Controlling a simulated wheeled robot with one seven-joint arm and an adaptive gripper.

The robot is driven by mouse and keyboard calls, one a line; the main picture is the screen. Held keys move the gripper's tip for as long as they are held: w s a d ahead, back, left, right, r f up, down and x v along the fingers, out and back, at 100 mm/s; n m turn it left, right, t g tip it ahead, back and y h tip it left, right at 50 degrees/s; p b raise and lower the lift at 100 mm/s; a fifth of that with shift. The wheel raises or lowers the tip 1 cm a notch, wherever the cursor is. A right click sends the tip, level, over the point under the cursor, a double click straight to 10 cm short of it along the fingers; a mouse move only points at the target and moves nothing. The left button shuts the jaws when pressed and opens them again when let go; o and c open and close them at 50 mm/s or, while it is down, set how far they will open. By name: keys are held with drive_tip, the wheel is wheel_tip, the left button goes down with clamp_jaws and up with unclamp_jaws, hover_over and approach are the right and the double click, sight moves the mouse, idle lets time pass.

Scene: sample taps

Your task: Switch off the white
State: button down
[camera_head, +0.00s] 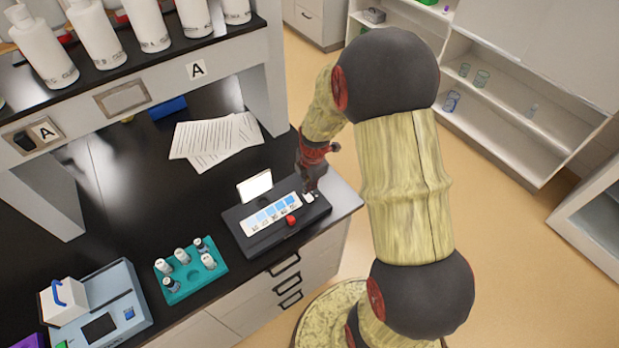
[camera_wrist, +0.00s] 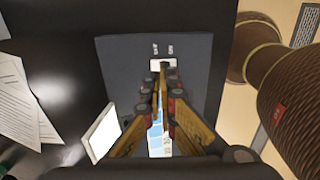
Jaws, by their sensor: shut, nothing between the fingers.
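A white switch (camera_head: 309,197) sits at the right end of a dark box-shaped device (camera_head: 249,243) on the black bench. The switch also shows in the wrist view (camera_wrist: 156,63), near the device's top edge, with two small blurred labels above it. My gripper (camera_head: 310,187) is shut and empty, pointing down over that end of the device. In the wrist view its closed fingertips (camera_wrist: 163,70) are right at the switch and cover part of it. I cannot tell whether they touch it, nor which way the switch is set.
The device also has a red knob (camera_head: 291,220), a panel of blue tiles (camera_head: 270,214) and an upright white plate (camera_head: 255,187). Papers (camera_head: 215,140) lie behind it. A teal vial rack (camera_head: 190,281) and a grey-blue instrument (camera_head: 98,310) stand to the left. A bottle shelf (camera_head: 110,75) overhangs the bench.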

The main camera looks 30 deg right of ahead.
sight(307, 195)
drive_tip(key=shift+w+f, duration=0.2)
drive_tip(key=shift+f, duration=1.45)
